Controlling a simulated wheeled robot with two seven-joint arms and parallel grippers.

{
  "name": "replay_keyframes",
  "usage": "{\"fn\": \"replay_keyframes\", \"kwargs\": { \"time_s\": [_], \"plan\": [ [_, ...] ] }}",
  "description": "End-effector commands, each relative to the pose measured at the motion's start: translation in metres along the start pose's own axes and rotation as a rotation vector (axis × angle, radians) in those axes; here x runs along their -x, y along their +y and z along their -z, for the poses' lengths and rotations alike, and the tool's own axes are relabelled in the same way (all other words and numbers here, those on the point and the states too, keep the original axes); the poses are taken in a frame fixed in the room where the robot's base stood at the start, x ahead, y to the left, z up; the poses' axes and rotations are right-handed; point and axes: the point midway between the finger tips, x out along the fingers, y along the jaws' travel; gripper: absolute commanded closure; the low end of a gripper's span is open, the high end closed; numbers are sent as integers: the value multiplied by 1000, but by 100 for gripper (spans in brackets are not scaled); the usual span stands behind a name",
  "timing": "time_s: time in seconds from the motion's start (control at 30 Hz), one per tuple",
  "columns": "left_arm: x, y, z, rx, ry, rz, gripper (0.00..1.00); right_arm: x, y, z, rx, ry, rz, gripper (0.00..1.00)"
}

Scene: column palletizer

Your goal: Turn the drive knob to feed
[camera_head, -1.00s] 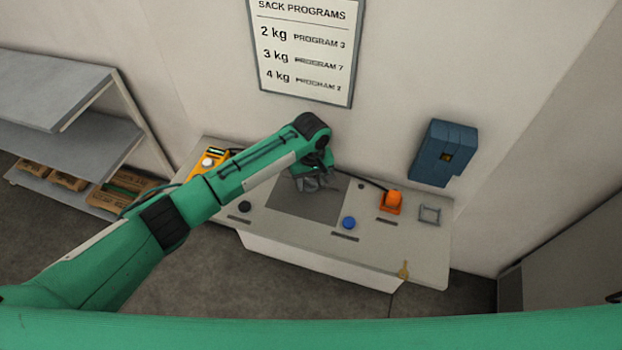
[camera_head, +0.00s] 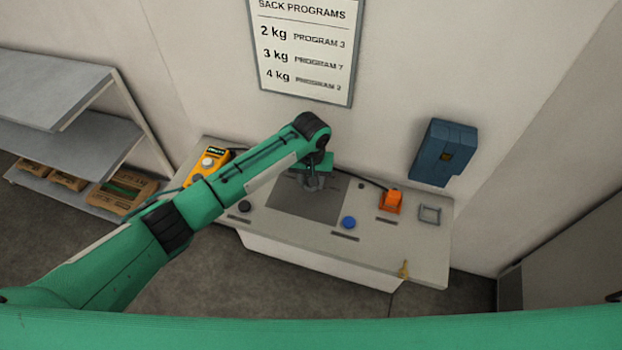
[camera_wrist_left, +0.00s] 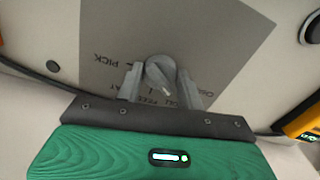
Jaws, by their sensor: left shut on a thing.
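The drive knob (camera_wrist_left: 160,73) is a round grey knob on a dark grey plate (camera_head: 322,204) on the console. In the left wrist view it sits between the two fingers of my left gripper (camera_wrist_left: 163,88), which is shut on it. A light mark shows on the knob's face. In the head view my left gripper (camera_head: 313,184) reaches down to the plate, and the knob itself is hard to make out there. My right gripper is not in view.
The console (camera_head: 420,268) also carries a blue button (camera_head: 348,223), a black button (camera_head: 244,206), an orange switch (camera_head: 390,202), a grey bracket (camera_head: 429,213) and a yellow device (camera_head: 207,164). A blue box (camera_head: 444,152) and a program sign (camera_head: 305,50) hang on the wall. Shelves (camera_head: 70,150) stand at left.

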Motion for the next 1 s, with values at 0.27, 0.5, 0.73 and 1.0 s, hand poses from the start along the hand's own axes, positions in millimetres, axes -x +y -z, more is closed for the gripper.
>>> {"fn": "replay_keyframes", "kwargs": {
  "time_s": [0.27, 0.5, 0.73, 1.0],
  "plan": [
    [1, 0, 1, -262, 2, -1, 85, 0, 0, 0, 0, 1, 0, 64],
    [1, 0, 1, -489, 3, 0, 85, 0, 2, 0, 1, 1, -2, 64],
    [1, 0, 1, -692, 3, 0, 85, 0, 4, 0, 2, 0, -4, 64],
    [2, 0, 1, -865, 4, 0, 85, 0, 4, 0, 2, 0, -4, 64]
  ]
}}
